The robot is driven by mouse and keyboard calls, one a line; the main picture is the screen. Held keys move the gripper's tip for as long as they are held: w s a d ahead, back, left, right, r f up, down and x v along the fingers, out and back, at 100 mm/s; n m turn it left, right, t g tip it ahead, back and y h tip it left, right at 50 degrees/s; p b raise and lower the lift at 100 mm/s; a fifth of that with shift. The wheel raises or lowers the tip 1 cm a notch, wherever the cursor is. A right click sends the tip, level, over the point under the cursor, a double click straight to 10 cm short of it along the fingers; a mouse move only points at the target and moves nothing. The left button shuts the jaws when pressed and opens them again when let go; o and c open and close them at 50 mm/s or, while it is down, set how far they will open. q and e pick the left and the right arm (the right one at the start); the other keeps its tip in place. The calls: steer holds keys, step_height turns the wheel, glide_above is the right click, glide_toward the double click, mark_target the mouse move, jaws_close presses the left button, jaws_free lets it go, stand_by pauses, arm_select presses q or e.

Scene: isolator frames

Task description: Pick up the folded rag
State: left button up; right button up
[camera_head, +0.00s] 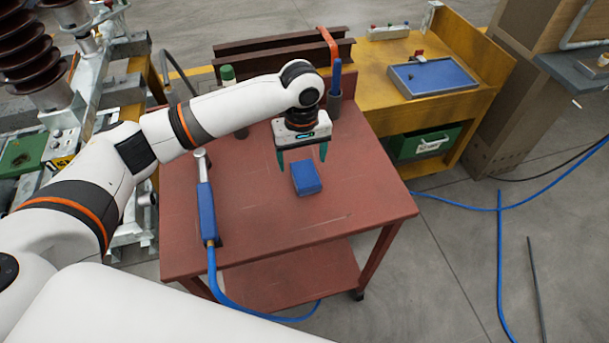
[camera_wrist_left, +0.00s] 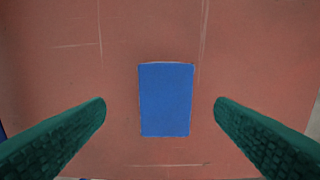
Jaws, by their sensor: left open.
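The folded rag (camera_head: 307,178) is a small blue block-like bundle lying on the red-brown cart top (camera_head: 270,228). In the left wrist view the rag (camera_wrist_left: 166,99) is a blue rectangle between the two fingers, with a clear gap on each side. My left gripper (camera_head: 303,163) has green fingers pointing down and stands above the far side of the rag. It is open and empty; in the left wrist view its fingertips (camera_wrist_left: 160,106) show at both sides. My right gripper is not in view.
A blue-handled tool (camera_head: 207,212) with a blue hose lies on the cart's left side. A green-capped bottle (camera_head: 228,75) and a dark cup (camera_head: 334,103) stand at the back. A yellow bench (camera_head: 400,105) with a blue tray (camera_head: 434,76) is behind. The cart's front right is clear.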

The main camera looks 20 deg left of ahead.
mark_target(304, 171)
arm_select(q)
steer(key=shift+f, duration=0.7)
steer(key=f, duration=0.3)
steer(key=shift+w+d+f, duration=0.15)
steer(key=shift+d+f, duration=0.1)
steer(key=shift+d, duration=0.05)
steer(key=shift+f, duration=0.4)
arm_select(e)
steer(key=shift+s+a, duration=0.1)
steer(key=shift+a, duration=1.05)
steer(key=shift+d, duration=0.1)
arm_select(q)
steer(key=c, duration=1.1)
steer(key=shift+o, duration=0.2)
step_height(304, 171, up, 9)
steer(key=shift+r, duration=0.55)
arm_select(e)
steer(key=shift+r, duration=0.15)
